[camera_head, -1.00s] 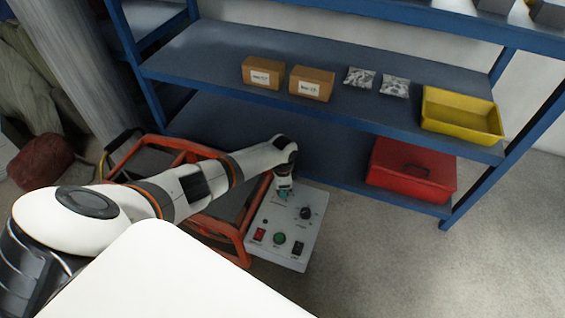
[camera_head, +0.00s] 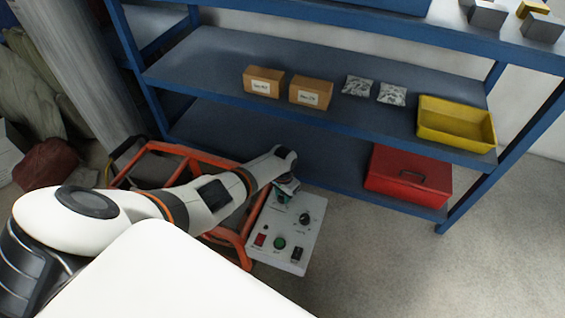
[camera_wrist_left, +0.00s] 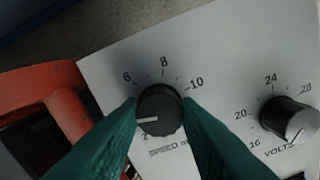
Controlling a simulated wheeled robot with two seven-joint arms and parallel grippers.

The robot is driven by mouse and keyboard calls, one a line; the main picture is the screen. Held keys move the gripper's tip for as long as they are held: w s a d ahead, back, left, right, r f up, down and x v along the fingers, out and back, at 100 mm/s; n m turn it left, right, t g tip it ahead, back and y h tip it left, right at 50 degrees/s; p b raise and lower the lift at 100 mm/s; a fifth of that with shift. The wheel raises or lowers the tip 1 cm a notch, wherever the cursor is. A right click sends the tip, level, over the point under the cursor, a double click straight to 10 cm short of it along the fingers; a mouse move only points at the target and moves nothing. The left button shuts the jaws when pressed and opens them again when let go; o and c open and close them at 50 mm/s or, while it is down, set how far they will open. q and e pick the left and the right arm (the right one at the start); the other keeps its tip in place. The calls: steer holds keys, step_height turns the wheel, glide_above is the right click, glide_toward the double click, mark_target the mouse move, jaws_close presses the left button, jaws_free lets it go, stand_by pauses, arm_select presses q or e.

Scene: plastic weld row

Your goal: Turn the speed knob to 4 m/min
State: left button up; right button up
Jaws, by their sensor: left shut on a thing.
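The speed knob (camera_wrist_left: 161,111) is black and round, with a white pointer line aimed left and slightly down in the left wrist view. Its scale shows 6, 8 and 10, with a partly covered 2 below left; the 4 mark is hidden, apparently behind the left finger. My left gripper (camera_wrist_left: 160,112) is shut on the knob, one green fingertip on each side. In the head view, my left gripper (camera_head: 283,196) is at the far left part of the pale control panel (camera_head: 272,222) and hides the knob. My right gripper is not in view.
The volts knob (camera_wrist_left: 289,119) sits close to the right on the panel. A red switch (camera_head: 260,240), green button (camera_head: 280,243) and black switch (camera_head: 297,253) line the near edge. An orange frame (camera_head: 238,247) is left, a blue shelf (camera_head: 220,60) behind.

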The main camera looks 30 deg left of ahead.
mark_target(283, 196)
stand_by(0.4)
arm_select(q)
steer(key=o, duration=1)
steer(key=shift+c, duration=0.2)
steer(key=shift+r, duration=0.15)
step_height(283, 196, up, 8)
steer(key=p, duration=0.8)
steer(key=shift+p, duration=0.3)
